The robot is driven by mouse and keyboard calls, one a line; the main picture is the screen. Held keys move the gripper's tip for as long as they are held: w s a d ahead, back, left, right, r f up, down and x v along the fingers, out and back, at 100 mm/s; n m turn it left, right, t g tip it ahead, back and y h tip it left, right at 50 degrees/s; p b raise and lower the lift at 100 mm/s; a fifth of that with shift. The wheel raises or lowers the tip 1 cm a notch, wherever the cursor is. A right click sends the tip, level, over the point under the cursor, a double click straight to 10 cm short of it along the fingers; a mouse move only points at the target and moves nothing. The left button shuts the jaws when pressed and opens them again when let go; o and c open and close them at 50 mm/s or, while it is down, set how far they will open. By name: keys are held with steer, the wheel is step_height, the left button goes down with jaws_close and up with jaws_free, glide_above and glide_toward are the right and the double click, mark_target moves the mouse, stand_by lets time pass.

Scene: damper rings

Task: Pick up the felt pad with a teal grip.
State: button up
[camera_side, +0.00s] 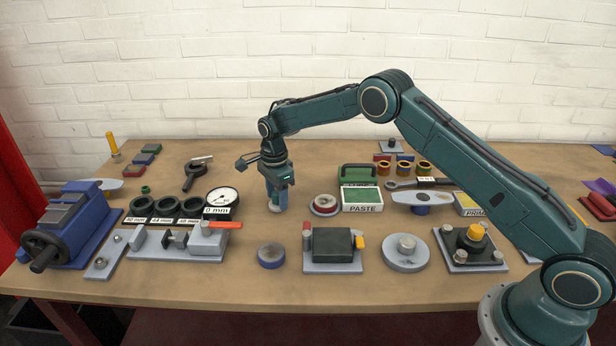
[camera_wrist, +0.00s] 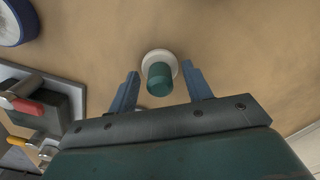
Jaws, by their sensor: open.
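The felt pad with a teal grip (camera_wrist: 159,80) shows in the wrist view as a pale round disc with a teal cylinder standing on it. It rests on the tan bench. My gripper (camera_wrist: 162,78) is open, with one blue finger on each side of the teal grip and a visible gap to both. In the side view my gripper (camera_side: 277,203) points straight down, low over the bench. Its fingers hide most of the pad there, so I cannot tell their exact height against the grip.
A dial gauge (camera_side: 221,199) and black rings (camera_side: 167,207) stand left of my gripper. A red-and-white round item (camera_side: 324,205) and the paste box (camera_side: 362,199) stand right. A blue-rimmed ring (camera_side: 271,256) lies in front. The bench directly around the pad is clear.

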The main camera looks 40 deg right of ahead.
mark_target(277, 192)
steer(key=shift+c, duration=0.2)
steer(key=c, duration=1)
steer(key=shift+r, duration=0.1)
steer(key=shift+c, duration=0.2)
step_height(277, 192, up, 20)
stand_by(0.6)
